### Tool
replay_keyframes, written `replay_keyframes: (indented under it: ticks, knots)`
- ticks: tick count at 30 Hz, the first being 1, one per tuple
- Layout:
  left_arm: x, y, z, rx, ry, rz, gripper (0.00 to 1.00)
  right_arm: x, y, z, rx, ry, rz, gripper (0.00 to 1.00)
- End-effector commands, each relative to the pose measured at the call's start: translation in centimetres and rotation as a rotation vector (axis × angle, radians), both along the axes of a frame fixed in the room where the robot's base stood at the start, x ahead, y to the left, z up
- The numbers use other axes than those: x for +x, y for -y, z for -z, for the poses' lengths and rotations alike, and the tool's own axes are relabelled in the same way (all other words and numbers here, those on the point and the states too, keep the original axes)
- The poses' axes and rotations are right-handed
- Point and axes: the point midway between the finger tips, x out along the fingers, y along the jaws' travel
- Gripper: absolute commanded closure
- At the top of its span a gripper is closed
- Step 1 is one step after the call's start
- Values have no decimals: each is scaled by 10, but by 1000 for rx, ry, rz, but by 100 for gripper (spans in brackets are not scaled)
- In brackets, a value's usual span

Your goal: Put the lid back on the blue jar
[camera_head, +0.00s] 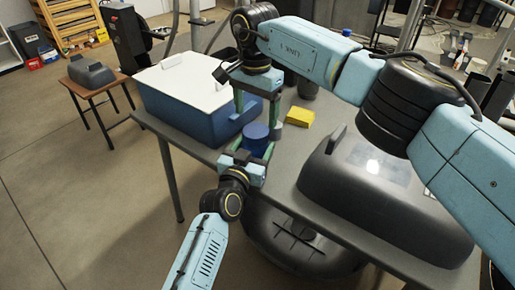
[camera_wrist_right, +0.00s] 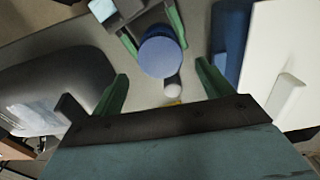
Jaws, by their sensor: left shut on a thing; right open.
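The blue jar (camera_head: 255,132) is upright near the front edge of the table, between the fingers of my left gripper (camera_head: 254,150), which is shut on it. In the right wrist view the jar shows as a round blue top (camera_wrist_right: 160,55), with my left gripper's green fingers (camera_wrist_right: 150,32) beside it. My right gripper (camera_head: 257,108) is open and empty, pointing down above the jar; its fingers also show in the right wrist view (camera_wrist_right: 163,90). I cannot make out a separate lid, nor tell whether the blue top is one.
A blue box with a white lid (camera_head: 200,112) stands left on the table (camera_head: 290,165). A yellow block (camera_head: 299,116) lies behind the jar. A large dark case (camera_head: 385,200) fills the right.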

Motion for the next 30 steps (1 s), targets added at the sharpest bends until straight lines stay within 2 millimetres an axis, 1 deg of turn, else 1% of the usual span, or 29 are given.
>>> replay_keyframes:
  ticks: [1,3,9,13,22,23,30]
  knots:
    - [0,0,0,1,0,-1,100,-1,0,10,1,-3,0,22]
    - [0,0,0,1,0,-1,100,-1,0,22,0,-4,0,22]
    - [0,0,0,1,0,0,100,0,0,46,0,-1,-1,22]
    - [0,0,0,1,0,0,100,0,0,54,1,0,0,22]
    - [0,0,0,1,0,0,100,0,0,56,1,1,-1,22]
    - [0,0,0,1,0,0,100,0,0,56,1,1,-1,24]
    - [0,0,0,1,0,0,100,0,0,55,0,0,-1,56]
